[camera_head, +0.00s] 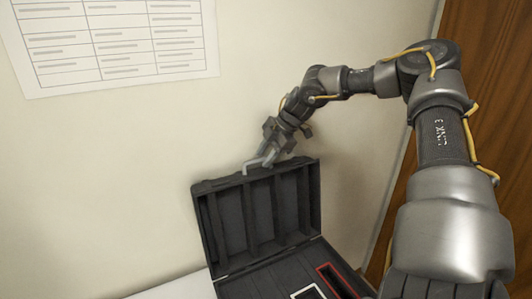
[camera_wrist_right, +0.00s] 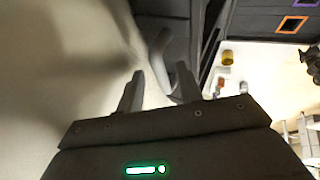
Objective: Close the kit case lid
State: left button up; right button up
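The black kit case stands open, its ribbed lid (camera_head: 258,212) raised upright in front of the wall. Part of its base (camera_head: 262,284) shows at the bottom of the head view. My right gripper (camera_head: 257,167) is at the lid's top edge, reaching over it from behind. In the right wrist view its two fingers (camera_wrist_right: 158,92) are apart, with a curved grey bar, perhaps the case handle (camera_wrist_right: 158,48), just ahead of them. I cannot tell whether the fingers touch the lid. My left gripper is not in view.
The wall (camera_head: 100,160) is close behind the lid, with a printed chart (camera_head: 115,45) on it. A red-framed slot (camera_head: 338,281) and a white-framed slot (camera_head: 308,292) show in the case base. A yellow container (camera_wrist_right: 228,57) and other small items stand beyond in the wrist view.

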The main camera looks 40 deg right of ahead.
grip_shut()
jog(key=shift+s, duration=0.1)
dwell(0.3)
